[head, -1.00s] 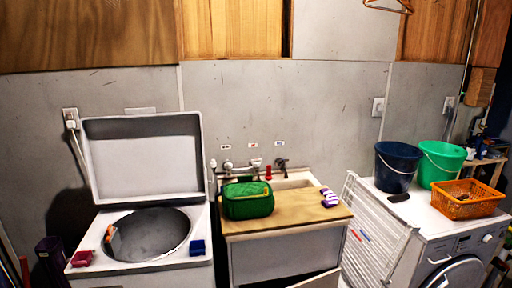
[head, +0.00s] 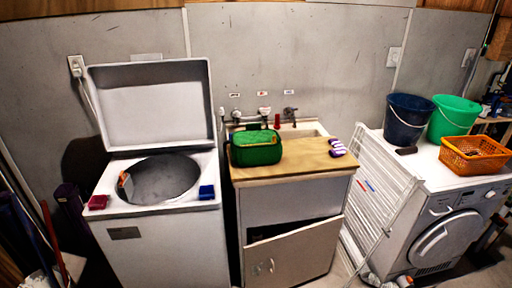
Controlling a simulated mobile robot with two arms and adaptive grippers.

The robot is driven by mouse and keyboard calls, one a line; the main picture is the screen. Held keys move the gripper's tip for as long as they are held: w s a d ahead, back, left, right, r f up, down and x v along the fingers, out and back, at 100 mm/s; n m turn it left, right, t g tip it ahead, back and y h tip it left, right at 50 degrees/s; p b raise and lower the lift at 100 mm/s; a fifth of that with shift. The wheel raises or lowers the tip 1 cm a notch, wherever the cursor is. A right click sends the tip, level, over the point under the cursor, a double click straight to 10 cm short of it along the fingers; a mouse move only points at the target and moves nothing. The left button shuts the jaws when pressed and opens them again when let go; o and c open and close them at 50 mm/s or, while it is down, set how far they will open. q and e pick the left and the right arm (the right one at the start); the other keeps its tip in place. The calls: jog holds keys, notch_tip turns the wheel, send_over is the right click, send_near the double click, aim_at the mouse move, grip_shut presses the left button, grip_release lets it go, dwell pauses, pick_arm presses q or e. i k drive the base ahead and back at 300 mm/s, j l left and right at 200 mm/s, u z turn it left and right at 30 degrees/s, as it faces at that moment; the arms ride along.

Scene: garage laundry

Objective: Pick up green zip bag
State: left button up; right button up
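The green zip bag (head: 256,149) sits upright on the wooden top (head: 300,162) of the sink cabinet, toward its left side, in the middle of the head view. Its lighter green top has a small yellow detail. Neither of my grippers shows in the head view, and nothing is touching the bag from my side.
An open top-loading washer (head: 160,180) stands left of the cabinet. The cabinet door (head: 292,252) hangs ajar. A folded white rack (head: 378,190) leans between cabinet and front-loading machine (head: 440,230). Buckets (head: 408,121) and an orange basket (head: 474,156) stand on that machine.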

aim_at(253, 146)
jog(key=i+l+z, duration=0.45)
jog(key=i+l, duration=0.25)
